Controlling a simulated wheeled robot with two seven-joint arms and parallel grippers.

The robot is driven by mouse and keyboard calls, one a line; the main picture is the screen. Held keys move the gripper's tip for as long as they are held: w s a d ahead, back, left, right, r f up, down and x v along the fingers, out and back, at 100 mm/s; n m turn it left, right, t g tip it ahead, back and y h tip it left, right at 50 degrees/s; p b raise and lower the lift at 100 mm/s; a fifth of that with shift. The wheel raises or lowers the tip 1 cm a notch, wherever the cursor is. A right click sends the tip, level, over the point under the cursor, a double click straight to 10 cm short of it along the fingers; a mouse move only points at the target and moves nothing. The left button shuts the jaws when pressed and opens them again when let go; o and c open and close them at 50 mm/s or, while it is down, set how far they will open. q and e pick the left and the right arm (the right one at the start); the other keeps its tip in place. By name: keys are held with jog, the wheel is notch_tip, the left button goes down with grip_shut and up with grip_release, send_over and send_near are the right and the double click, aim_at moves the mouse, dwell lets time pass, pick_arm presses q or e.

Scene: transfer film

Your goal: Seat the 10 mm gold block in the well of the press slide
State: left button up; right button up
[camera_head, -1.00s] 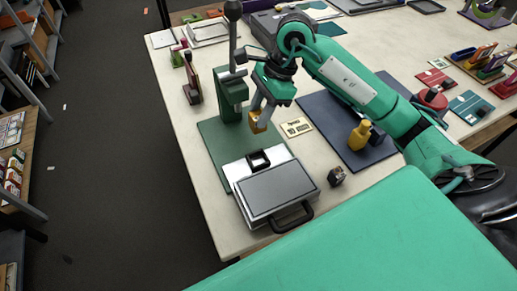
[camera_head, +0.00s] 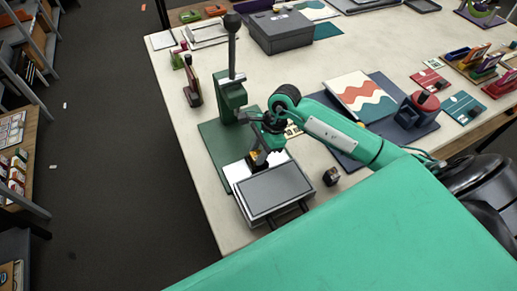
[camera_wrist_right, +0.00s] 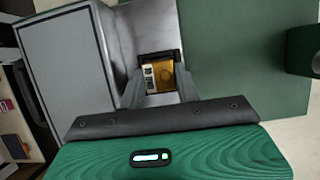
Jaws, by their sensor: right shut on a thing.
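The press (camera_head: 231,98) is green with a tall ball-topped lever and a green base plate (camera_head: 211,147). Its pale metal slide (camera_head: 236,170) lies at the front, beside the grey flat-topped part (camera_head: 275,194). My right gripper (camera_head: 260,160) is down over the slide and hides its well in the head view. In the right wrist view the gold block (camera_wrist_right: 159,76), with a pale printed label, sits between my fingers, framed by the dark edges of the well (camera_wrist_right: 177,57). How deep it sits cannot be told. My left gripper is out of view.
A small dark block (camera_head: 331,176) stands right of the press. A grey box (camera_head: 281,31) stands behind. The table's left part is fairly clear.

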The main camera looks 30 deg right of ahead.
jog(key=shift+f+b, duration=0.2)
jog(key=shift+b, duration=0.1)
jog(key=o, duration=1.2)
jog(key=shift+c, duration=0.2)
jog(key=shift+r, duration=0.2)
jog(key=b+v, duration=0.4)
jog(key=v, duration=0.8)
